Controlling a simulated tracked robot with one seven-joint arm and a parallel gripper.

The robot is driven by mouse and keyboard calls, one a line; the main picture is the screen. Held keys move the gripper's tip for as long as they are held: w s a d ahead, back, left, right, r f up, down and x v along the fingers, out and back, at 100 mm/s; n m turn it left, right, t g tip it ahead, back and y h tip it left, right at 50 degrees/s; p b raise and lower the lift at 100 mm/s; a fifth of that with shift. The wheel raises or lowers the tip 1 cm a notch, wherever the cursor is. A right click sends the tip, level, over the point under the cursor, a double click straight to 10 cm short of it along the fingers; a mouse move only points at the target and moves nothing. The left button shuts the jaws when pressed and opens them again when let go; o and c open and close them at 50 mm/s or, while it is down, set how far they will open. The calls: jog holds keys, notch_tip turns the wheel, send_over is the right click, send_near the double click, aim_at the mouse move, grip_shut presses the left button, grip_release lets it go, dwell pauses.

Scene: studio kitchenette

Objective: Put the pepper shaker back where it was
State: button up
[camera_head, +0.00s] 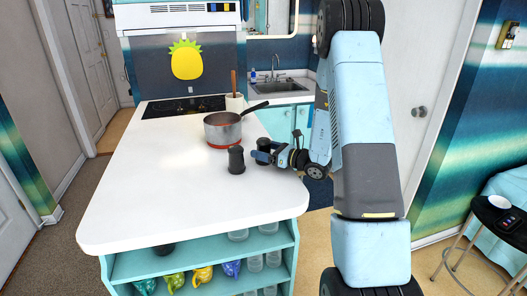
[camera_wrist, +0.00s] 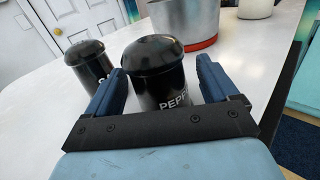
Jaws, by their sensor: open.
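The black pepper shaker (camera_wrist: 160,70), lettered "PEPP", is upright between the two blue fingers of my gripper (camera_wrist: 160,66) in the wrist view. The fingers are open, one on each side of it, and the palm bar hides its base. In the head view my gripper (camera_head: 268,155) is low over the counter's right side, with the dark pepper shaker (camera_head: 263,144) partly hidden at it. A second black shaker (camera_head: 236,160) stands just left of my gripper; in the wrist view this shaker (camera_wrist: 88,68) shows an "S".
A steel saucepan (camera_head: 222,131) with a red base band stands behind the shakers, its handle pointing right. A white utensil crock (camera_head: 234,102) and black cooktop (camera_head: 183,107) are farther back. The white counter (camera_head: 150,190) is clear at left and front; its right edge is close.

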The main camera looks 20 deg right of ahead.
jog(key=v, duration=1.1)
jog(key=shift+s+d+r, duration=0.1)
jog(key=shift+s+d, duration=0.1)
jog(key=shift+s, duration=0.05)
jog(key=s+a+r+n+g+h, duration=0.2)
jog(key=s+a+r+n+g, duration=1)
jog(key=s+a+n, duration=0.3)
jog(key=s+d+r+n+t+h, duration=0.4)
jog(key=s+d+r+n+h, duration=0.2)
jog(key=s+r+n+h, duration=0.3)
jog(key=s+n+h, duration=0.1)
jog(key=s+n, duration=0.2)
jog(key=s, duration=0.1)
jog(key=shift+s+d+r+t+h, duration=0.15)
jog(key=shift+s+r+t+h, duration=0.05)
jog(key=shift+s+t+h, duration=0.2)
